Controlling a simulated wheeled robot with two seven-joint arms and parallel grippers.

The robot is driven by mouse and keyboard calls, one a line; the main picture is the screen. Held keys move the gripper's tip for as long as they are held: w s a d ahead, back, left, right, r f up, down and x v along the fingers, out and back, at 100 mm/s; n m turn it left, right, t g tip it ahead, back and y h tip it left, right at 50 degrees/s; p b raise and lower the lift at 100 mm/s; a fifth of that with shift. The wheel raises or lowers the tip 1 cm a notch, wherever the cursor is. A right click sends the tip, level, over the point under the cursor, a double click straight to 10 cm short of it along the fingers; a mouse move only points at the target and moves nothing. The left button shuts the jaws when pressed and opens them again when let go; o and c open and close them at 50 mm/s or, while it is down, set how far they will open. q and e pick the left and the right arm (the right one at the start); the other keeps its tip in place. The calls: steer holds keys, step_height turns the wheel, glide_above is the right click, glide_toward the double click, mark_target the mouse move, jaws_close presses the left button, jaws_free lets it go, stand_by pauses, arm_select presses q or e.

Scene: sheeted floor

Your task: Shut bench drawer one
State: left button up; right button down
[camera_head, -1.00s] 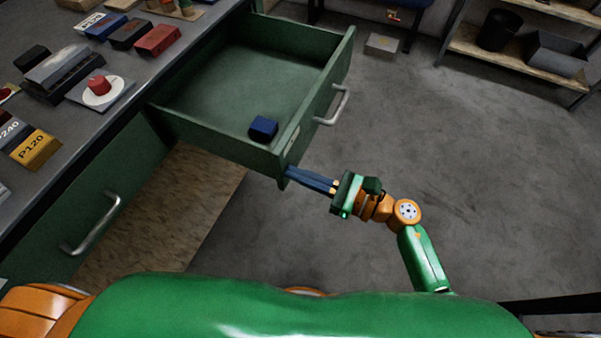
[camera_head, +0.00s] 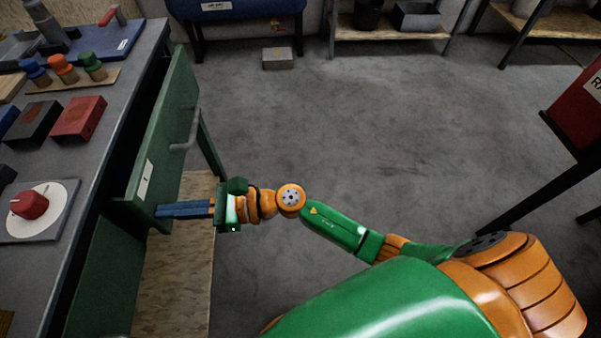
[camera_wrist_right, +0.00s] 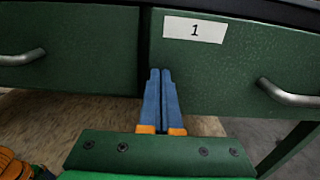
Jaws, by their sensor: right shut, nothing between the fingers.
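Bench drawer one (camera_head: 165,140) is the green drawer with a white label and a bar handle (camera_head: 190,130). In the right wrist view its front (camera_wrist_right: 225,65) carries the label "1" (camera_wrist_right: 195,28). It is almost in, its front standing slightly proud of the neighbouring drawer front (camera_wrist_right: 70,55); its inside is hidden. My right gripper (camera_head: 158,210) is shut and empty, its blue fingertips at the drawer front near its left end, beside the label. The fingers also show in the right wrist view (camera_wrist_right: 160,72); they appear to touch the front. My left gripper is out of view.
The grey bench top (camera_head: 110,110) holds sanding blocks, a red knob on a plate (camera_head: 30,205) and coloured pegs. A wooden lower shelf (camera_head: 175,290) lies under the drawers. Floor to the right is clear up to a dark-legged stand with a red panel (camera_head: 580,115).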

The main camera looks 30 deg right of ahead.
mark_target(148, 210)
steer(key=b+x, duration=0.1)
steer(key=x, duration=0.3)
steer(key=shift+w+a, duration=0.1)
steer(key=shift+a, duration=0.15)
steer(key=shift+r, duration=0.2)
steer(key=shift+r, duration=0.1)
steer(key=shift+w+d, duration=0.1)
